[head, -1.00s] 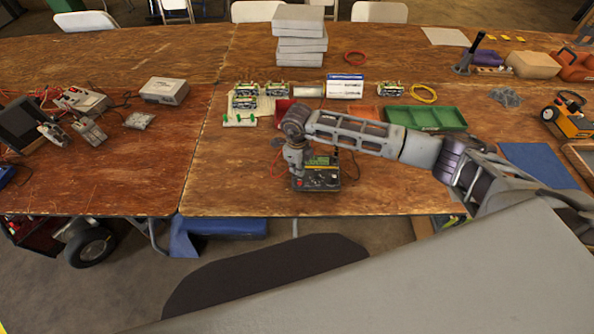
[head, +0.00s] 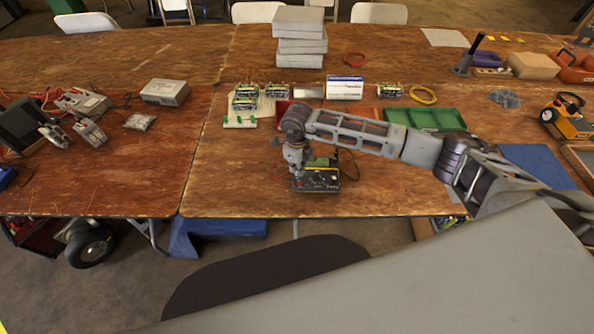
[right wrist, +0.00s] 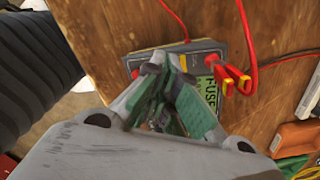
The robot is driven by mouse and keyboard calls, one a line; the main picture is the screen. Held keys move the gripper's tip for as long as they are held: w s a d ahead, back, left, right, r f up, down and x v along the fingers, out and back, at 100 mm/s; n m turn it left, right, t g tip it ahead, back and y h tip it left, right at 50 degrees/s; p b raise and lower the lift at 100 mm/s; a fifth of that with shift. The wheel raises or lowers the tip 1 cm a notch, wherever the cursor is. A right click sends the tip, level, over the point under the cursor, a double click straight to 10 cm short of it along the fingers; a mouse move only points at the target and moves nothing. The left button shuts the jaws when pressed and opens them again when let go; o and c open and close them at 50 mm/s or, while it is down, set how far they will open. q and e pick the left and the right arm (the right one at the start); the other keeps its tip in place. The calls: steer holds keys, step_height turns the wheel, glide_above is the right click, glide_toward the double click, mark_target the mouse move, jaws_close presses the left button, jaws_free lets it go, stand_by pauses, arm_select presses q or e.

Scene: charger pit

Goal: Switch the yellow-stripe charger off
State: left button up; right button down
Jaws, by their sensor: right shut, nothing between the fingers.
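The charger (head: 318,181) is a dark box with a row of small controls on its front, near the front edge of the table. My right gripper (head: 298,172) points down over its left part and hides some of it. In the right wrist view the shut, empty fingers (right wrist: 165,95) cover part of the grey charger (right wrist: 205,47), which has yellow trim and red plugs. I cannot tell whether the fingers touch it. Its switch and whether it is on are not clear. My left gripper is not in view.
A green tray (head: 424,119) lies behind my right forearm, and a red bin (head: 283,108) behind the wrist. Red leads (right wrist: 239,78) run beside the charger. Other devices (head: 88,131) stand on the left table. Bare wood (head: 228,185) lies left of the charger.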

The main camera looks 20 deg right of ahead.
steer(key=shift+r+p, duration=1.35)
steer(key=shift+r, duration=1.45)
steer(key=shift+s+f, duration=0.1)
